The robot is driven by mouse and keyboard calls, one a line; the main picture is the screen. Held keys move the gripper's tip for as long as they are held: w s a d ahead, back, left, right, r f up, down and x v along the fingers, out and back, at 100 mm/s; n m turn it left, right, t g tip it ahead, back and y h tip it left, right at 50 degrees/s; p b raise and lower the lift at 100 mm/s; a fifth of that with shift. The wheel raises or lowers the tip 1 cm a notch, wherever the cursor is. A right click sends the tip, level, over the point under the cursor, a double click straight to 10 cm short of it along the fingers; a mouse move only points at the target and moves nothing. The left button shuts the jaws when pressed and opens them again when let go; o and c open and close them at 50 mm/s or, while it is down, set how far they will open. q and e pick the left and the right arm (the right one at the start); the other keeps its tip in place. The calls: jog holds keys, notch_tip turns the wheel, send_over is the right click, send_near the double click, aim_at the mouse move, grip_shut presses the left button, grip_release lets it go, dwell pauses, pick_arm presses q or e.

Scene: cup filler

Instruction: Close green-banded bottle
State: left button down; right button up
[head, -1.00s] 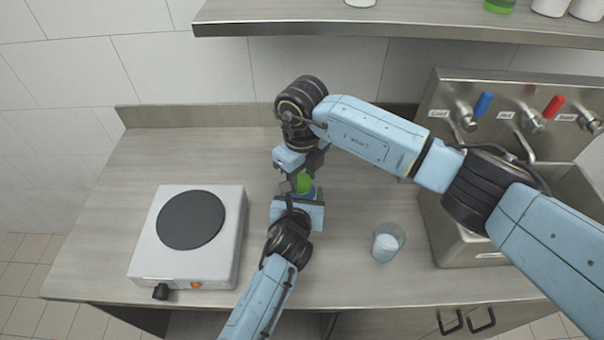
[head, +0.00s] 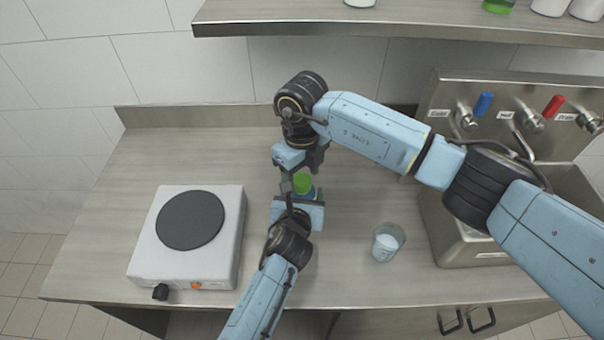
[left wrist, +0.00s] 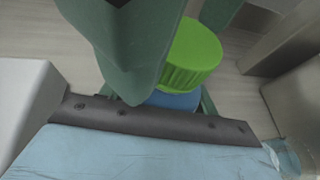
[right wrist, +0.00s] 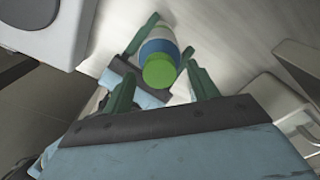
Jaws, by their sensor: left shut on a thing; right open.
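The bottle has a green cap (head: 303,182) on top and stands on the counter, mostly hidden by my grippers in the head view. The right wrist view shows its blue and white body (right wrist: 157,46) below the green cap (right wrist: 159,71). My left gripper (head: 298,196) is shut on the bottle's body, with the cap above its fingers in the left wrist view (left wrist: 192,55). My right gripper (head: 300,172) is open above the bottle. In the right wrist view its fingers are either side of the cap, apart from it.
A white hot plate (head: 232,235) stands on the left of the counter. A clear cup (head: 388,243) with white contents stands to the right of the grippers. A metal sink (head: 450,240) with taps is at the right. A shelf (head: 400,28) runs above.

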notch_tip(320, 180, up, 11)
jog(key=shift+r, duration=0.2)
pick_arm(q)
jog(key=shift+c, duration=1.5)
grip_release()
jog(key=shift+a, duration=0.1)
jog(key=shift+s, duration=0.1)
jog(key=p+v, duration=0.1)
jog(key=v, duration=1.2)
jog(key=shift+p, duration=0.3)
pick_arm(e)
jog(key=shift+r, duration=0.8)
pick_arm(q)
jog(key=shift+s, duration=0.15)
pick_arm(e)
jog(key=shift+s, duration=0.1)
